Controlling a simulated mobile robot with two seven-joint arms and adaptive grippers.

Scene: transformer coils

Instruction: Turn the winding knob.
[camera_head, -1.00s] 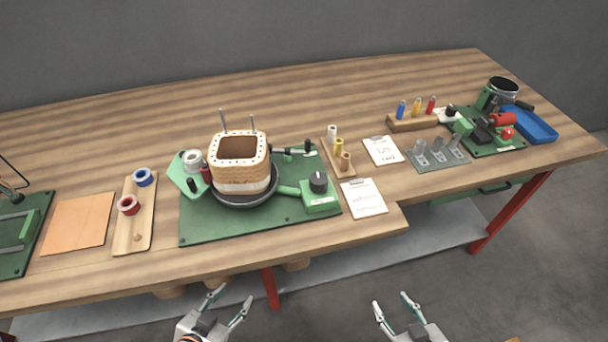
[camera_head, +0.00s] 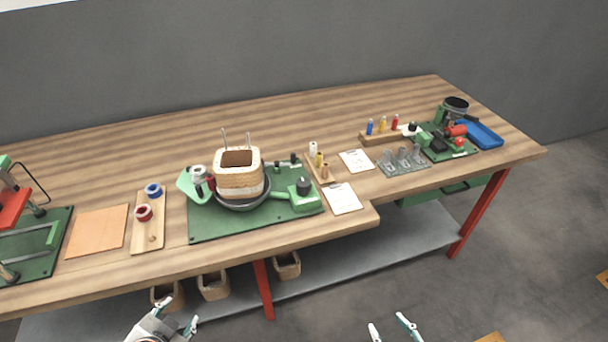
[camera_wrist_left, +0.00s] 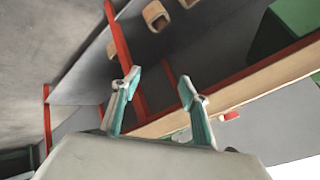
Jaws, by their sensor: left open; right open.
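The winding knob (camera_head: 303,186) is a dark round knob on a small green box at the right front of the green winding board (camera_head: 215,229). A square coil (camera_head: 238,181) with a light, dotted rim stands in a black round dish on that board. My left gripper (camera_head: 176,311) is open and empty, low in front of the table and apart from it. Its two teal-lined fingers also show in the left wrist view (camera_wrist_left: 157,92) with nothing between them. My right gripper (camera_head: 390,328) is open at the bottom edge, partly cut off, far from the knob.
A clipboard (camera_head: 342,198) lies right of the winding board. A wooden tray (camera_head: 146,242) with blue and red spools and an orange sheet (camera_head: 96,231) lie to the left. A blue tray (camera_head: 488,138) is at the far right. Boxes (camera_head: 213,286) sit on the lower shelf.

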